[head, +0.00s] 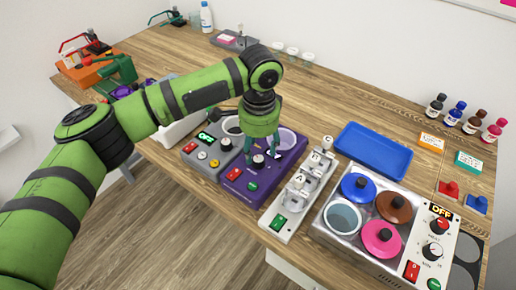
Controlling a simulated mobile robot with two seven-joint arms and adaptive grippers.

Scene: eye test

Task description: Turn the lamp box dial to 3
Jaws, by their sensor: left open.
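A purple box (236,187) stands near the middle of the table's front edge. It carries a black dial (259,162), a red switch (234,174), a green button (253,186) and a pale round part (288,139). No label naming the lamp box is readable; this purple box may be it. The dial's setting is too small to read. My left gripper (263,154) points down over the purple box, its fingers open close around or just above the dial; I cannot tell if they touch it. My right gripper is not in view.
A grey box (190,150) with a lit display adjoins on the left. A white lever panel (274,217) and a cooker-like box (318,230) with coloured lids stand right. A blue tray (373,150) lies behind them. Bottles line the right back. Bare wood shows behind the purple box.

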